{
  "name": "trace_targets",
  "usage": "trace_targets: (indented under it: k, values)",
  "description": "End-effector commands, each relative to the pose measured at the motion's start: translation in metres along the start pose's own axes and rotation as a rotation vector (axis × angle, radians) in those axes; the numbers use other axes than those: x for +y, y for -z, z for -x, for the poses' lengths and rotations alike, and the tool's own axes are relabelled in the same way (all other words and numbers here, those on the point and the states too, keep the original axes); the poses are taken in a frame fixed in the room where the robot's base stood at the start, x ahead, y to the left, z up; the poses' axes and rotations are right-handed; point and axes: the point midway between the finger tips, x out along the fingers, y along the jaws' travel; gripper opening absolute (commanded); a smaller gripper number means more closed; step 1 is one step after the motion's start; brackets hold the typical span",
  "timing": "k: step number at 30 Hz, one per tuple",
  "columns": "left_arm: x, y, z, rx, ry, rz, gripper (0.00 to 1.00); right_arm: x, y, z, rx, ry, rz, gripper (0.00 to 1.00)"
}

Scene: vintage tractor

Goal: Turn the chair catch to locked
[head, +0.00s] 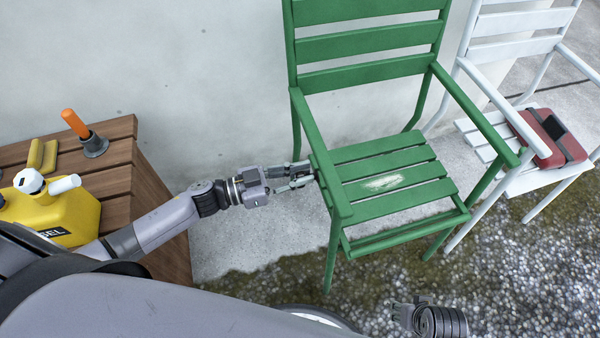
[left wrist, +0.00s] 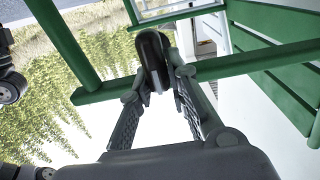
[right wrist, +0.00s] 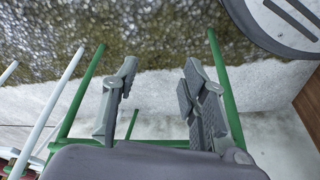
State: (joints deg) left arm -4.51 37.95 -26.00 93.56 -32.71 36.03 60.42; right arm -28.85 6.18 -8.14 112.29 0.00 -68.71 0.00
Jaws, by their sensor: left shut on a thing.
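The green slatted chair (head: 390,170) stands against the pale wall, with a worn pale patch on its seat. My left gripper (head: 302,176) is at the left side of the seat, under the armrest. In the left wrist view the fingers of my left gripper (left wrist: 165,85) are closed on a dark, rounded catch handle (left wrist: 151,50) at the chair's green rail (left wrist: 240,66). The catch's markings cannot be seen, and in the head view the fingers hide it. My right gripper (right wrist: 160,95) is open and empty, low in front of the chair.
A wooden crate table (head: 150,185) at left holds a yellow can (head: 75,215) and an orange-handled lever (head: 75,124). A white chair (head: 510,50) with a red case (head: 545,140) stands at right. Gravel ground (head: 520,260) is open in front.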

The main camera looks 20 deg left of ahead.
Motion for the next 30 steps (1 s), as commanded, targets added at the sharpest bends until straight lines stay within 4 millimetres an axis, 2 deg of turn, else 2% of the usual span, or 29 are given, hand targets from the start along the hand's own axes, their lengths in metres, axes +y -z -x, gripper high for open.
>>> trace_targets:
  k: [11, 21, 30]
  values:
    - [0.003, 0.001, 0.0, 0.0, -0.002, -0.098, 0.0, 0.0, -0.003, -0.005, -0.001, 0.0, 0.001, 0.4]
    - [0.009, -0.001, 0.0, 0.001, -0.002, -0.382, 0.0, 0.0, -0.012, -0.029, -0.015, 0.001, 0.005, 0.4]
    - [0.014, -0.006, 0.0, 0.0, -0.002, -0.668, 0.0, -0.001, -0.015, -0.032, -0.017, 0.002, 0.005, 0.4]
